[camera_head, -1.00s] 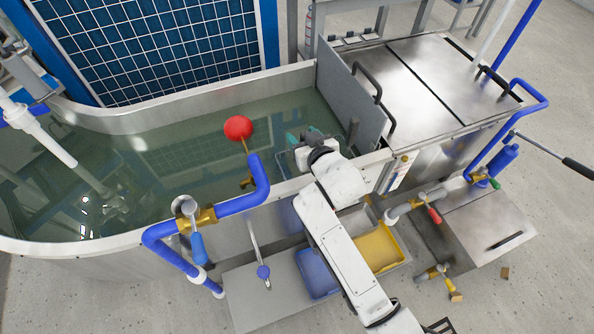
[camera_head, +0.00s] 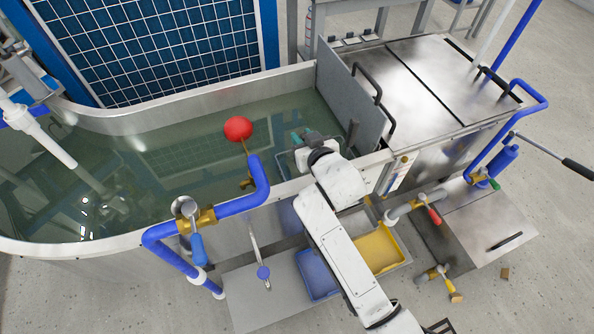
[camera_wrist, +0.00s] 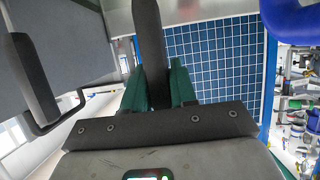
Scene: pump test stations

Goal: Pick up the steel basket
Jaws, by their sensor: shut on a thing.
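My gripper (camera_head: 303,137) is over the right end of the water tank, close to the grey divider plate. In the wrist view its green fingers (camera_wrist: 158,85) are shut on a dark grey upright bar, which appears to be the handle of the steel basket (camera_wrist: 149,40). The rest of the basket is not clearly visible. In the head view only a faint pale outline shows in the water beside my gripper, and my wrist hides part of that area.
The tank rim (camera_head: 120,245) and grey divider plate (camera_head: 352,100) border my gripper. A red ball float (camera_head: 238,128) on a blue pipe (camera_head: 262,185) stands to the left. Steel lids (camera_head: 420,80) with handles lie right. Blue (camera_head: 316,275) and yellow (camera_head: 378,248) trays lie below.

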